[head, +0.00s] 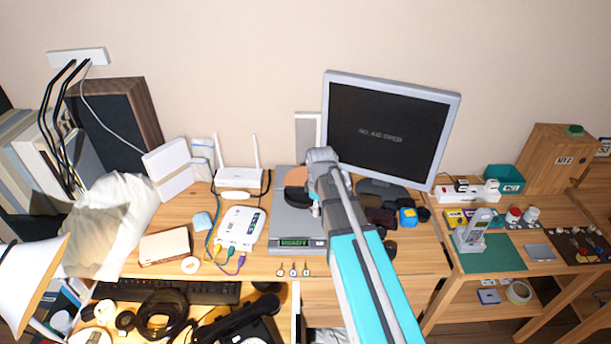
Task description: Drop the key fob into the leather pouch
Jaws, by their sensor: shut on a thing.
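My arm reaches in from the bottom. My gripper (315,208) points down above the grey device with the green display, left of the monitor. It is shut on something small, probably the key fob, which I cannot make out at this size. A dark brown item (380,216), perhaps the leather pouch, lies on the desk to the right of my gripper. It is partly hidden by my arm, and I cannot see its opening.
A grey device (285,222) lies under my gripper. The monitor (385,125) stands behind to the right. A blue-and-yellow item (408,217) lies beside the brown one. A white router (239,178) and a white box with cables (240,228) stand left.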

